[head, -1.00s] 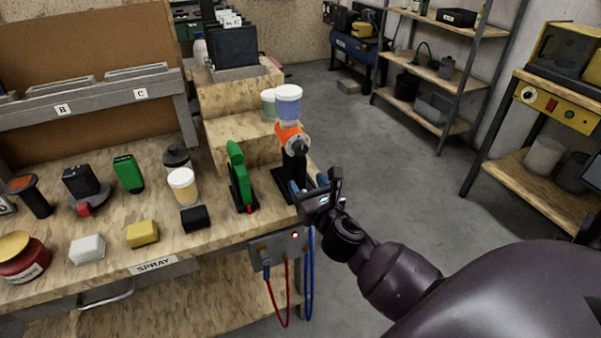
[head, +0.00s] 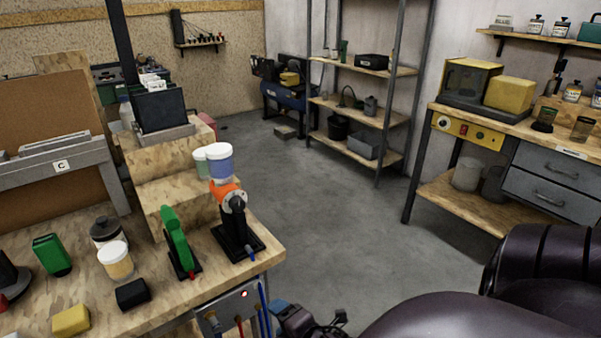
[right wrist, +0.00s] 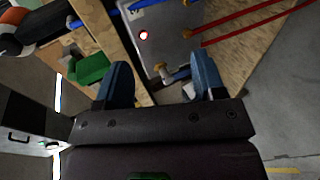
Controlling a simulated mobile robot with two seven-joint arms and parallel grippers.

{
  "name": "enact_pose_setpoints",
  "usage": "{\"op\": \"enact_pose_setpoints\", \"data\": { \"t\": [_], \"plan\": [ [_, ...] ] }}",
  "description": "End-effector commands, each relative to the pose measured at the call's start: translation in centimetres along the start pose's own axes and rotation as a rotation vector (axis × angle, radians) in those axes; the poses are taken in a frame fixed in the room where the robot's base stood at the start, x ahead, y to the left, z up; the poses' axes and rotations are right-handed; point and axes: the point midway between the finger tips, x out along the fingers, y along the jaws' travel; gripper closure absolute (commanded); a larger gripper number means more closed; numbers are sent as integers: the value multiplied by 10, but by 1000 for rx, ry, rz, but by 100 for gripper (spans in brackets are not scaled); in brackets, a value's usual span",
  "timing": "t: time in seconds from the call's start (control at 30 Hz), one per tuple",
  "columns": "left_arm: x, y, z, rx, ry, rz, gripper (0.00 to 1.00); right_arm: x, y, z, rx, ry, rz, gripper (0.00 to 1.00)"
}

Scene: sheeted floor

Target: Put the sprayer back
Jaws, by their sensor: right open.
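The sprayer with an orange collar, black body and blue cup with a white lid (head: 232,205) stands upright on a black stand (head: 238,243) at the bench's right corner. A green sprayer (head: 176,240) stands on its own black base left of it. My right gripper (head: 284,309) is low at the bottom edge of the head view, below and right of the sprayer and apart from it. In the right wrist view its two blue fingers (right wrist: 162,78) are spread with nothing held between them. My left gripper is not in view.
The bench front carries a grey panel (head: 228,308) with a red light and blue and red hoses, close to my right gripper. A black block (head: 133,294), a yellow block (head: 71,320) and a lidded jar (head: 115,262) stand left. The floor (head: 340,240) to the right is clear.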

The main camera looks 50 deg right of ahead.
Motion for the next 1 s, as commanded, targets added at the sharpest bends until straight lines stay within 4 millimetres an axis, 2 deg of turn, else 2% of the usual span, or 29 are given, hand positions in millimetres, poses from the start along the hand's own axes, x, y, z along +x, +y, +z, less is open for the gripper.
{"op": "enact_pose_setpoints", "data": {
  "t": [0.03,0.2,0.3,0.43,0.6,1.0],
  "plan": [
    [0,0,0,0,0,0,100,-8,-15,-2,154,8,-36,37],
    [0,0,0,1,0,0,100,-31,-55,-11,691,5,-144,37],
    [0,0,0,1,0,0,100,-44,-73,-16,964,-14,-194,37],
    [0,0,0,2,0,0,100,-56,-88,-21,1219,-40,-236,37],
    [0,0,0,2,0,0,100,-62,-95,-24,1360,-60,-257,37],
    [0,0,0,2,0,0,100,-62,-96,-24,1368,-60,-257,37]
  ]
}}
